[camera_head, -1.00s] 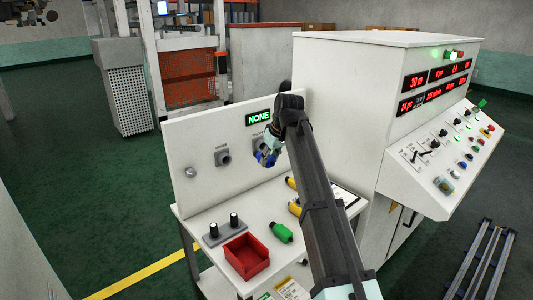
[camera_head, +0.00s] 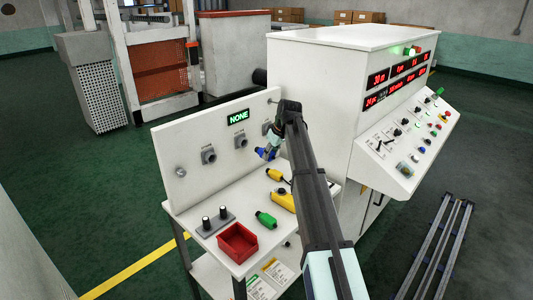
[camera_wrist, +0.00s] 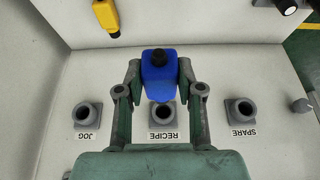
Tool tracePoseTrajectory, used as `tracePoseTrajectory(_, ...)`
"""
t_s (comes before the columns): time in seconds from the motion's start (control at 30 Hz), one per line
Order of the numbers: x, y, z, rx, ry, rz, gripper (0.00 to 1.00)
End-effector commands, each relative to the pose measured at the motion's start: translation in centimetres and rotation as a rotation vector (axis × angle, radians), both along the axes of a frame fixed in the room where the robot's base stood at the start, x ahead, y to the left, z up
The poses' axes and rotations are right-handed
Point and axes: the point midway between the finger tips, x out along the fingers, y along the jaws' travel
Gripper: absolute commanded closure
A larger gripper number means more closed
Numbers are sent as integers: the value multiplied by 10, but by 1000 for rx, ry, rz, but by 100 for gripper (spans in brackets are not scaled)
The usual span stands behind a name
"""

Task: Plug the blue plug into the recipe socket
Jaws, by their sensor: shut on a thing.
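My gripper (camera_wrist: 159,72) is shut on the blue plug (camera_wrist: 158,86), held between its two fingers. In the head view the gripper (camera_head: 273,145) and the blue plug (camera_head: 262,153) are in front of the white panel, below and right of the middle socket. The recipe socket (camera_wrist: 161,117) shows as a grey round opening between the fingers in the wrist view, below the plug in the picture. It is the middle socket (camera_head: 241,140) in the head view. It looks empty, and the plug looks apart from it.
The jog socket (camera_wrist: 87,114) and spare socket (camera_wrist: 241,112) flank the recipe socket and look empty. A yellow plug (camera_head: 275,174), green plug (camera_head: 266,219) and red bin (camera_head: 238,243) are on the bench. A lit sign (camera_head: 238,117) above the sockets reads NONE. The white console (camera_head: 310,85) stands close on the right.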

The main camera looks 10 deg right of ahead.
Motion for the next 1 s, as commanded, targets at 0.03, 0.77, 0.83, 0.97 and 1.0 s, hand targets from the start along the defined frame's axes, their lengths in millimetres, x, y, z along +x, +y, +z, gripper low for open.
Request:
tracePoseTrajectory(0.03, 0, 1, 0, 1, -1, 1, 100)
tracePoseTrajectory(0.77, 26, 19, 1, 1, -1, 0, 100)
tracePoseTrajectory(0.83, 31, 22, 1, 1, -1, 0, 100)
tracePoseTrajectory(0.97, 39, 28, 1, 1, -1, 0, 100)
tracePoseTrajectory(1.0, 41, 30, 1, 0, 0, 0, 100)
